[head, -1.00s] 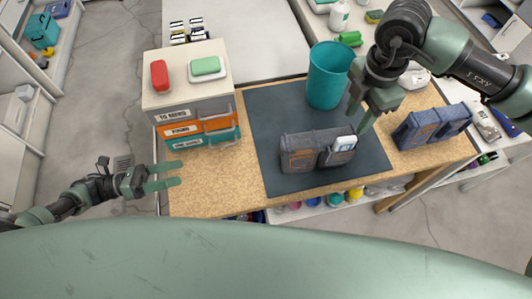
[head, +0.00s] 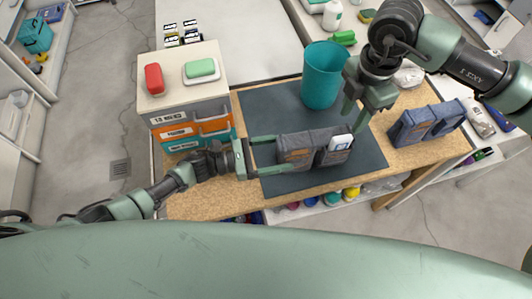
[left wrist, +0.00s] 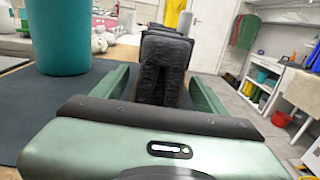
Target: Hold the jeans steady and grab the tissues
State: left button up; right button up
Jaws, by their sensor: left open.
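My left gripper (head: 279,154) is open at the jeans' left end, one finger towards the far side and one towards the near side. In the left wrist view the jeans (left wrist: 163,72) stand between the two spread fingers. My right gripper (head: 355,116) is open, fingers pointing down, above and just behind the tissues, holding nothing.
A teal bin (head: 322,80) stands behind the jeans on the mat (head: 265,110). Folded blue jeans (head: 412,128) stand to the right. A drawer unit (head: 185,105) carrying a red item (head: 154,78) and a green soap dish (head: 201,68) stands at the left.

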aim_at(290, 151)
pick_arm(q)
jog(key=shift+x, duration=1.6)
grip_shut()
pick_arm(e)
jog(key=shift+o, duration=0.3)
